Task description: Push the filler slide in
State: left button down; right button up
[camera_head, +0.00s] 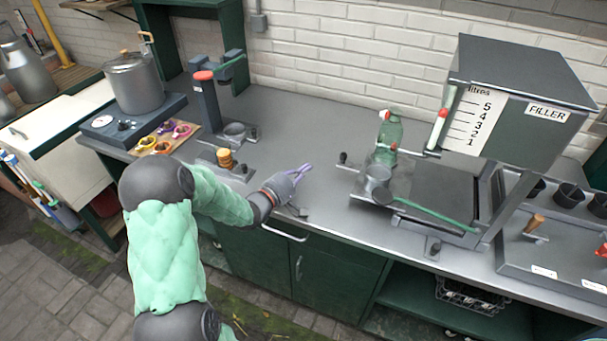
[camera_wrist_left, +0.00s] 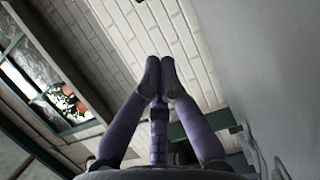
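The grey filler tank (camera_head: 520,85), labelled FILLER with a litre scale, stands at the back right of the counter. Below and left of it is a dark flat plate (camera_head: 433,187) in a frame, which looks like the slide. A grey cup (camera_head: 377,176) sits at the plate's left end, with a black knob (camera_head: 343,157) just left of it. A green bottle (camera_head: 388,138) stands behind the cup. My left gripper (camera_head: 304,170) is over the counter, left of the knob and apart from it. In the left wrist view its fingertips (camera_wrist_left: 160,76) meet with nothing between them.
A green bar (camera_head: 435,216) crosses the plate's front. A pot (camera_head: 133,83) is farther left. The counter behind my gripper is clear.

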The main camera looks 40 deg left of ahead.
pick_arm(q)
jog(key=w, duration=0.2)
jog(key=w+b, duration=0.1)
jog(key=w, duration=0.1)
jog(key=w+b, duration=0.1)
jog(key=w, duration=0.1)
jog(key=shift+w+d+f, duration=0.2)
jog(key=shift+w+d, duration=0.05)
jog(key=shift+d, duration=0.1)
jog(key=shift+w+d+b, duration=0.35)
jog(key=shift+w+d, duration=0.35)
jog(key=shift+d, duration=0.25)
jog(key=shift+w+d, duration=0.4)
jog(key=shift+d, duration=0.05)
